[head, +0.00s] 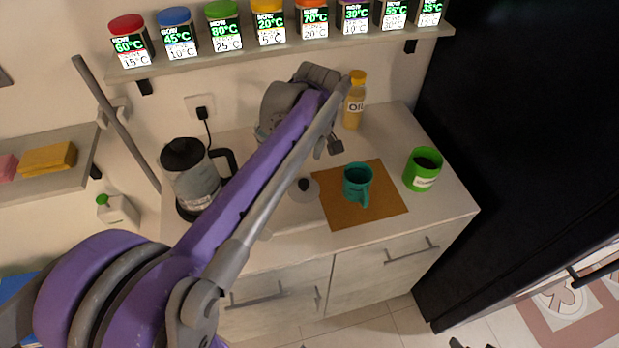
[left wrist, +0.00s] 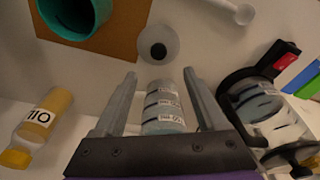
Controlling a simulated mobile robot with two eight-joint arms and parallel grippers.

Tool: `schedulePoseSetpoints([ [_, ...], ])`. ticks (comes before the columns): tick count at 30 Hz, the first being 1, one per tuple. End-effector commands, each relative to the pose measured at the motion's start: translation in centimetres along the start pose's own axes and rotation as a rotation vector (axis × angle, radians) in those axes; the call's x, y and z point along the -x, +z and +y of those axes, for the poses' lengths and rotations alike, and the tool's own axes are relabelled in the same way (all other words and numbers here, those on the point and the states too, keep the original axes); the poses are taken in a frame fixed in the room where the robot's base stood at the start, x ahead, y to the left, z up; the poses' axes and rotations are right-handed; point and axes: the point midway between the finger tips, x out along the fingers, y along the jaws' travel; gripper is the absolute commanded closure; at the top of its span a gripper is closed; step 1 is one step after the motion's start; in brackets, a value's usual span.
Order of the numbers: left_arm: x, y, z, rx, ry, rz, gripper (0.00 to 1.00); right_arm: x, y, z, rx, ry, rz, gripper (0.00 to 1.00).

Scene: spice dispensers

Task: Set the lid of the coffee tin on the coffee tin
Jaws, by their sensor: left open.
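The coffee tin (head: 423,170) is green, upright and open at the top, with dark contents, at the right of the counter. A pale round lid with a black knob (head: 303,186) lies flat on the counter left of the brown mat; it also shows in the left wrist view (left wrist: 158,47). No other lid shows. My left gripper (left wrist: 160,78) is open above the rear of the counter, its fingers pointing toward the lid, apart from it. A banded jar (left wrist: 163,108) shows between the fingers, not visibly gripped. My arm hides most of this gripper in the head view.
A teal mug (head: 358,180) stands on the brown mat (head: 385,210) between lid and tin. A shelf (head: 290,58) with several jars hangs above. A dark shape at the bottom edge may be my right gripper.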

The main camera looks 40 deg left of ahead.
Motion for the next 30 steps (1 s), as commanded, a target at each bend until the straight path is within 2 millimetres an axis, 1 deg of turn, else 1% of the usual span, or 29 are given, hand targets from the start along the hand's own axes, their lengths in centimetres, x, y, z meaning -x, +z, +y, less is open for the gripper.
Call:
schedulePoseSetpoints([
  [3,-2.1,-0.1,0.0,0.007,-0.003,-0.001,0.26,-0.2,0.2,0.0,0.000,0.000,-0.002,0.32],
  [6,-3.6,0.0,0.0,0.006,-0.002,-0.001,0.26,-0.3,0.3,0.0,0.000,0.000,-0.003,0.32],
  [14,-5.8,-0.1,0.0,0.004,-0.001,-0.001,0.26,-0.4,0.4,0.0,0.000,0.000,-0.003,0.32],
  [21,-9.3,-0.4,0.0,0.003,-0.001,-0.001,0.26,-0.5,0.5,0.0,0.000,0.000,-0.003,0.32],
  [25,-10.2,-0.4,0.0,0.003,0.000,-0.001,0.26,-0.5,0.5,0.0,0.000,0.000,-0.003,0.32],
  [30,-10.2,-0.3,0.0,0.003,0.000,-0.001,0.26,-0.5,0.5,0.0,0.000,0.000,-0.003,0.32],
])
